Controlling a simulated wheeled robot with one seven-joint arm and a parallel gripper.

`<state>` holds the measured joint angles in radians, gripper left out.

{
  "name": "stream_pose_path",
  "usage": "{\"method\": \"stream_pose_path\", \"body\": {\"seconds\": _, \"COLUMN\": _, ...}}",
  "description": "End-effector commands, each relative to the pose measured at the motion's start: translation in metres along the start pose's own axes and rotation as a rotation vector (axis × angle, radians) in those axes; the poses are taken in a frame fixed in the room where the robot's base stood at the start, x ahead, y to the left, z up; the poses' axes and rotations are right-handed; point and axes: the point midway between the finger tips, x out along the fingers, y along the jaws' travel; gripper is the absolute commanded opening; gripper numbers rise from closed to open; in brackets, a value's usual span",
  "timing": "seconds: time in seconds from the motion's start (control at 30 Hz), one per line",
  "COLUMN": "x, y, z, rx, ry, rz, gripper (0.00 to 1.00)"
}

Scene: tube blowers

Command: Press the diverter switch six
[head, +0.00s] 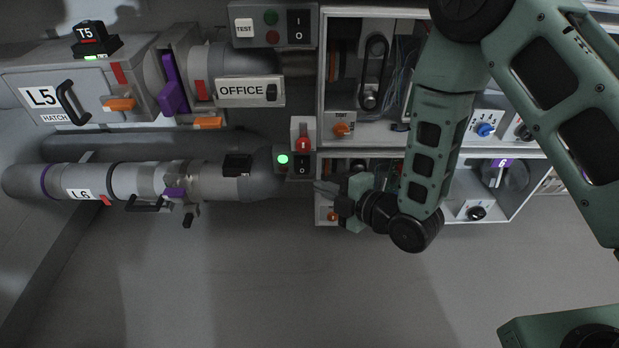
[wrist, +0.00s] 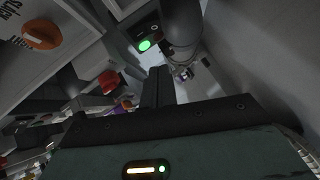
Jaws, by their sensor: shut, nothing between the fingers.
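A small dark switch box with a lit green lamp (head: 283,159) and a black rocker marked O (head: 304,168) sits at the right end of the lower pipe, which carries the label L6 (head: 78,194). No label on this box reads as diverter six, so I cannot tell for sure that it is that switch. The green lamp also shows in the wrist view (wrist: 145,45), near the top. My gripper (head: 325,187) is shut and empty, a little right of and below the box in the head view, pointing left. Its closed fingers (wrist: 158,88) show in the wrist view. Contact is not visible.
A red knob on a white plate (head: 303,140) sits just above the switch box. Open cabinets (head: 420,133) with orange and blue knobs stand behind my arm. Another box with TEST and I/O switches (head: 275,25) is higher up. The space below the L6 pipe is clear.

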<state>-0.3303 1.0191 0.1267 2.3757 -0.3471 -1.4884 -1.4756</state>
Motion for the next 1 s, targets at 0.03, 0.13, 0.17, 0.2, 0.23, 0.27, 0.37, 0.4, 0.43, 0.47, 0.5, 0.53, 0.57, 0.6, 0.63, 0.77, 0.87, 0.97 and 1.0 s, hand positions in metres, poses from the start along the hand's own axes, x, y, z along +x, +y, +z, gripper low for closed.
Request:
{"method": "stream_pose_path", "body": {"seconds": 0.03, "x": 0.013, "y": -0.002, "z": 0.001, "rx": -0.001, "ry": 0.001, "rz": 0.004, "gripper": 0.00}}
{"method": "stream_pose_path", "body": {"seconds": 0.13, "x": 0.033, "y": -0.003, "z": 0.001, "rx": 0.000, "ry": 0.001, "rz": 0.004, "gripper": 0.00}}
{"method": "stream_pose_path", "body": {"seconds": 0.17, "x": 0.039, "y": -0.003, "z": 0.001, "rx": -0.001, "ry": 0.001, "rz": 0.004, "gripper": 0.00}}
{"method": "stream_pose_path", "body": {"seconds": 0.2, "x": 0.047, "y": -0.003, "z": 0.001, "rx": -0.001, "ry": 0.001, "rz": 0.003, "gripper": 0.00}}
{"method": "stream_pose_path", "body": {"seconds": 0.23, "x": 0.052, "y": -0.002, "z": 0.001, "rx": 0.000, "ry": 0.000, "rz": 0.003, "gripper": 0.00}}
{"method": "stream_pose_path", "body": {"seconds": 0.27, "x": 0.055, "y": -0.003, "z": 0.007, "rx": 0.000, "ry": -0.003, "rz": 0.003, "gripper": 0.00}}
{"method": "stream_pose_path", "body": {"seconds": 0.37, "x": 0.065, "y": -0.002, "z": 0.018, "rx": 0.000, "ry": -0.004, "rz": 0.002, "gripper": 0.00}}
{"method": "stream_pose_path", "body": {"seconds": 0.4, "x": 0.068, "y": -0.002, "z": 0.021, "rx": 0.000, "ry": -0.002, "rz": 0.003, "gripper": 0.00}}
{"method": "stream_pose_path", "body": {"seconds": 0.43, "x": 0.070, "y": -0.002, "z": 0.022, "rx": 0.001, "ry": -0.001, "rz": 0.002, "gripper": 0.00}}
{"method": "stream_pose_path", "body": {"seconds": 0.47, "x": 0.072, "y": -0.002, "z": 0.024, "rx": 0.001, "ry": -0.001, "rz": 0.001, "gripper": 0.00}}
{"method": "stream_pose_path", "body": {"seconds": 0.5, "x": 0.073, "y": -0.002, "z": 0.025, "rx": 0.001, "ry": -0.001, "rz": 0.001, "gripper": 0.00}}
{"method": "stream_pose_path", "body": {"seconds": 0.53, "x": 0.074, "y": -0.001, "z": 0.026, "rx": 0.001, "ry": -0.001, "rz": 0.001, "gripper": 0.00}}
{"method": "stream_pose_path", "body": {"seconds": 0.57, "x": 0.075, "y": -0.001, "z": 0.027, "rx": 0.001, "ry": -0.001, "rz": 0.001, "gripper": 0.00}}
{"method": "stream_pose_path", "body": {"seconds": 0.6, "x": 0.076, "y": -0.001, "z": 0.028, "rx": 0.001, "ry": -0.001, "rz": 0.001, "gripper": 0.00}}
{"method": "stream_pose_path", "body": {"seconds": 0.63, "x": 0.076, "y": -0.001, "z": 0.029, "rx": 0.001, "ry": -0.001, "rz": 0.000, "gripper": 0.00}}
{"method": "stream_pose_path", "body": {"seconds": 0.77, "x": 0.076, "y": 0.000, "z": 0.029, "rx": 0.001, "ry": -0.001, "rz": 0.000, "gripper": 0.00}}
{"method": "stream_pose_path", "body": {"seconds": 0.87, "x": 0.076, "y": 0.000, "z": 0.029, "rx": 0.001, "ry": -0.001, "rz": 0.000, "gripper": 0.00}}
{"method": "stream_pose_path", "body": {"seconds": 0.97, "x": 0.076, "y": -0.001, "z": 0.029, "rx": -0.001, "ry": -0.001, "rz": 0.001, "gripper": 0.00}}
{"method": "stream_pose_path", "body": {"seconds": 1.0, "x": 0.077, "y": -0.002, "z": 0.030, "rx": -0.006, "ry": -0.001, "rz": 0.006, "gripper": 0.00}}
